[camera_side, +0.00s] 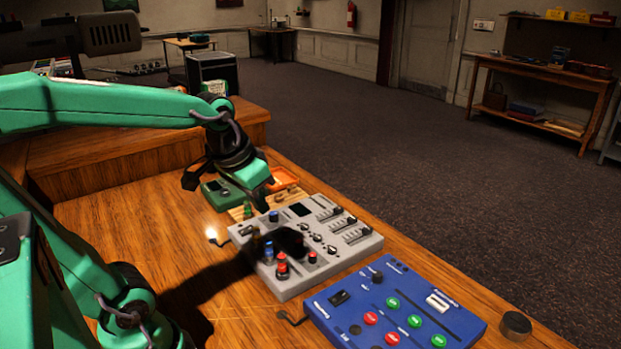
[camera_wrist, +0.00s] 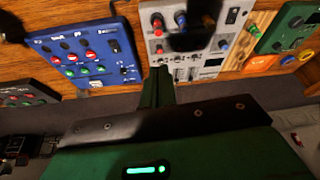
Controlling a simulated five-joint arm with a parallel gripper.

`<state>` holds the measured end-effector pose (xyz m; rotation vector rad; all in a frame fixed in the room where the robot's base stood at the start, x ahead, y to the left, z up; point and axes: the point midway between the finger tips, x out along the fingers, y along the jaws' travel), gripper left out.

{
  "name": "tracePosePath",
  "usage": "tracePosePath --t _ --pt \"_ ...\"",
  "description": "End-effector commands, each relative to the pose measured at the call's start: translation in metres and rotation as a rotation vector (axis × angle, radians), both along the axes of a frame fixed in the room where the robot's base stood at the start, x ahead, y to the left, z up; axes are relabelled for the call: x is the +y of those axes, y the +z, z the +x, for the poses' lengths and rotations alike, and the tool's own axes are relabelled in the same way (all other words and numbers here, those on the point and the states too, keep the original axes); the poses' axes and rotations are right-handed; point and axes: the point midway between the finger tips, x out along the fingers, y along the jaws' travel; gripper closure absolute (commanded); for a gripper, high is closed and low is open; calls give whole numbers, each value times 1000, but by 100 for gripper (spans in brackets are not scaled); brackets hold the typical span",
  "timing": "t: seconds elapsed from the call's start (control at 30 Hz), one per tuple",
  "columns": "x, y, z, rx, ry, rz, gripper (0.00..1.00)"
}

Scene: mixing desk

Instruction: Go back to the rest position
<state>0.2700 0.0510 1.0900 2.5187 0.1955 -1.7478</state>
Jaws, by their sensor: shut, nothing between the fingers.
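My gripper (camera_side: 258,196) is at the end of my green arm, over the far left part of the grey mixing console (camera_side: 320,262) in the side view. It points down, its fingers are shut, and it holds nothing. In the wrist view the closed green fingers (camera_wrist: 158,84) stick up in front of the console (camera_wrist: 184,68). I cannot tell how high the fingertips are above the console. A dark shadow falls across the console and the desk.
A blue button panel (camera_side: 392,308) is in front of the console, with a dark knob (camera_side: 515,325) beside it. A green box (camera_side: 222,190) and an orange tray (camera_side: 283,179) lie behind the console. The wooden desk (camera_side: 130,225) is bare on the left.

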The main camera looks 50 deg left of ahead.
Motion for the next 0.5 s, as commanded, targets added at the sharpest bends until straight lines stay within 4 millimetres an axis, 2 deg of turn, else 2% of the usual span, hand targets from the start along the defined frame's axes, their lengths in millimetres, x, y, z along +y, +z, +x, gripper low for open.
tracePosePath --t 0.2,0.5 --pt "-32 8 -27 -80 -86 1 100" --pt "-50 8 -46 -132 -143 -5 100"
